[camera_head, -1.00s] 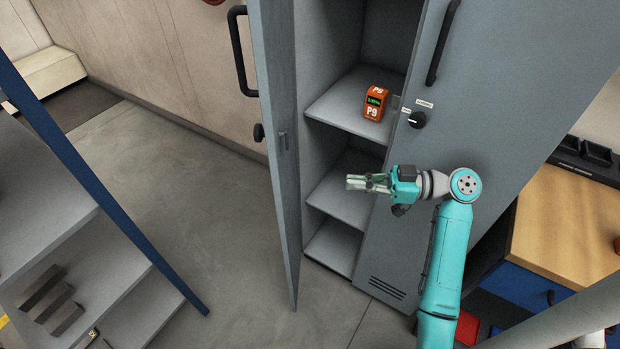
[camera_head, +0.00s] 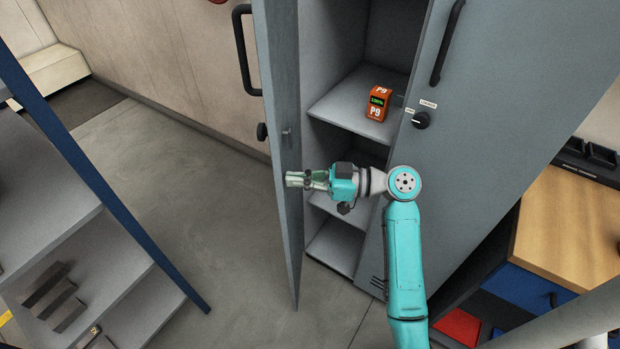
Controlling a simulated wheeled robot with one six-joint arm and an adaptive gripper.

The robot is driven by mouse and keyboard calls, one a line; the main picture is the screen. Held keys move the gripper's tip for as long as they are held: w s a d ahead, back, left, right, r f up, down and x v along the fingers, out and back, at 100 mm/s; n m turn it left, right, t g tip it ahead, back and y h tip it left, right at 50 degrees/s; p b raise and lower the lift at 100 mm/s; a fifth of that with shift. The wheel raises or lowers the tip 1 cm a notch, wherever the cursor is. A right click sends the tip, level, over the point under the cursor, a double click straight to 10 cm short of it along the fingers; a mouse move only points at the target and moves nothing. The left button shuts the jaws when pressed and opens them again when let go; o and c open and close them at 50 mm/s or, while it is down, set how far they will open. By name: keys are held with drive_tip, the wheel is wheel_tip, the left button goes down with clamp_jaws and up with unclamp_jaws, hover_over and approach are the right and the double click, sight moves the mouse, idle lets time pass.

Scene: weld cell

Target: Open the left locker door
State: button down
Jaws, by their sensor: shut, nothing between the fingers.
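The left locker door (camera_head: 279,90) stands swung out from the grey locker, seen nearly edge-on, with its black handle (camera_head: 240,50) and a black knob on the far face. The locker's left compartment is exposed, with several shelves (camera_head: 345,105). My gripper (camera_head: 290,179) is shut and empty. It points left, and its fingertips overlap the door's inner face in the picture; I cannot tell whether they touch it. My arm crosses in front of the lower shelves and hides part of them.
An orange box marked P9 (camera_head: 378,103) sits on the upper shelf. The right locker door (camera_head: 480,130) is closed, with a handle and a black knob (camera_head: 421,120). A blue-edged shelf rack (camera_head: 110,200) stands at left, with open floor (camera_head: 200,190) between it and the door. A wooden-topped bench (camera_head: 570,230) is at right.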

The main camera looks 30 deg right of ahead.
drive_tip(key=shift+a, duration=0.15)
drive_tip(key=shift+w+a+t, duration=0.25)
drive_tip(key=shift+a+t, duration=0.05)
drive_tip(key=shift+a, duration=0.1)
drive_tip(key=w+a+m+t+h, duration=0.4)
drive_tip(key=w+a+h, duration=0.1)
drive_tip(key=w+a, duration=0.6)
drive_tip(key=shift+w, duration=1)
drive_tip(key=shift+s, duration=0.1)
